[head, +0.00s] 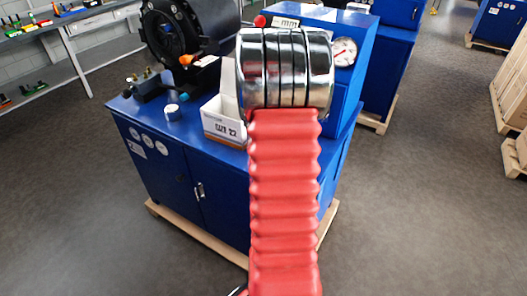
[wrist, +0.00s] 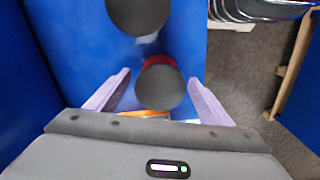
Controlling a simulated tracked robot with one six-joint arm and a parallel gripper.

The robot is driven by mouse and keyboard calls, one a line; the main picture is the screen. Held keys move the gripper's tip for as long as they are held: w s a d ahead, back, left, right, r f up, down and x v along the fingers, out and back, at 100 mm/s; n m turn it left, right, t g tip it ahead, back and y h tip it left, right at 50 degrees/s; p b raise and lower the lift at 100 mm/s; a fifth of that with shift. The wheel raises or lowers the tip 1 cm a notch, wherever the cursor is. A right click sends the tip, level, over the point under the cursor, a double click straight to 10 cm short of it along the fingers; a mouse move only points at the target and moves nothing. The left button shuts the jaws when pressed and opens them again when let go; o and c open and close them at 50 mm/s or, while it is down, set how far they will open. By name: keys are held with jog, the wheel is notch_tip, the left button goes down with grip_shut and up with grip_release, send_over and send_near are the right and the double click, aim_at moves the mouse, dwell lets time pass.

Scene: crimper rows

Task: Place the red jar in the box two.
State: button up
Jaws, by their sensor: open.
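In the wrist view, the red jar (wrist: 160,88) is seen from above, with a dark grey round top and a strip of red side along its far edge. My gripper (wrist: 159,78) is open, one pale lilac finger on each side of the jar, with visible gaps to both. In the head view, a white open box (head: 224,128) with a printed label ending in what looks like a 2 stands on the blue cabinet; my red arm hides its right part. My gripper and the red jar are not visible in the head view.
Another dark round top (wrist: 138,14) lies just beyond the jar. A large black crimper (head: 185,40) stands on the blue cabinet (head: 165,165), with a small whitish container (head: 172,112) near its front edge. A pressure gauge (head: 343,51) sits at the right. Grey floor surrounds the cabinet.

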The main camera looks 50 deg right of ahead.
jog(key=shift+c, duration=0.7)
jog(key=shift+r, duration=0.1)
jog(key=c, duration=1.7)
jog(key=shift+r, duration=0.1)
notch_tip(320, 180, up, 10)
jog(key=shift+f, duration=0.1)
